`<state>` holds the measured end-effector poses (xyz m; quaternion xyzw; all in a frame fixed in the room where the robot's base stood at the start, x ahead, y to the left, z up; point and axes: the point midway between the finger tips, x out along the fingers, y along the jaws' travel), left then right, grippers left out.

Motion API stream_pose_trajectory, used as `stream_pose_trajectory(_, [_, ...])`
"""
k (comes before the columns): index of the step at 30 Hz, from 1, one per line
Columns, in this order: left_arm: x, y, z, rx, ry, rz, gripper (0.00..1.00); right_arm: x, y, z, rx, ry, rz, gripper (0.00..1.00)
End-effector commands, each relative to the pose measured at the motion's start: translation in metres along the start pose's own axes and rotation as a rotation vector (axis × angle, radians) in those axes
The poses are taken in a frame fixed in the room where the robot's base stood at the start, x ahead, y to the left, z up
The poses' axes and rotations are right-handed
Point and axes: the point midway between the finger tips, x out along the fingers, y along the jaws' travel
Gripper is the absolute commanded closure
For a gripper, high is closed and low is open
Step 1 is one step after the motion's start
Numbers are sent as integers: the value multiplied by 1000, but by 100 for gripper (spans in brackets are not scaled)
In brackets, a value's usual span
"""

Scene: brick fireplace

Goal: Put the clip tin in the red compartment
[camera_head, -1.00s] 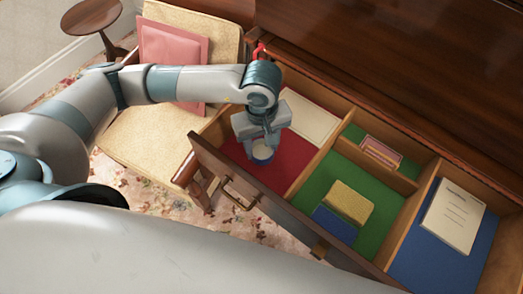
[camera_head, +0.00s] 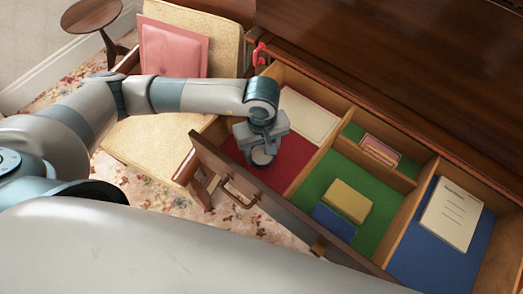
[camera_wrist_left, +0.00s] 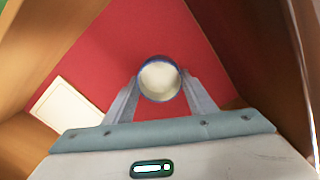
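The clip tin (camera_head: 262,158) is a small round tin with a blue rim and a pale top. It is inside the red compartment (camera_head: 290,160), at the left end of the open drawer. My left gripper (camera_head: 261,150) points down into this compartment with its fingers on the tin. In the left wrist view the tin (camera_wrist_left: 159,80) sits between the two fingertips (camera_wrist_left: 159,84), which appear to touch its sides, over the red floor. Whether the tin's base rests on the floor is hidden. My right gripper is not in view.
A cream card (camera_head: 305,116) lies at the back of the red compartment. Wooden dividers separate the green compartment (camera_head: 316,186), holding a tan block (camera_head: 348,201) and a blue one (camera_head: 334,221), and the blue compartment (camera_head: 425,262) with a paper (camera_head: 453,214).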

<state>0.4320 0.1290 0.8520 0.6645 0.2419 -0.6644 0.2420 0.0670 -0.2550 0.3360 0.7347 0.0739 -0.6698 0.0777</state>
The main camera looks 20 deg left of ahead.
Motion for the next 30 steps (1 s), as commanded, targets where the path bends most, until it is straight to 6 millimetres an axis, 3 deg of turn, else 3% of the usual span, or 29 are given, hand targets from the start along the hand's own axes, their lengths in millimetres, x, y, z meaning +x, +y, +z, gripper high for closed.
stream_pose_trajectory(17, [-6,0,0,0,0,2,36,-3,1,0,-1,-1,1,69])
stream_pose_trajectory(23, [-30,1,-1,2,2,5,36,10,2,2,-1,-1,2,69])
stream_pose_trajectory(30, [-74,1,-1,2,4,6,36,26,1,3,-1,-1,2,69])
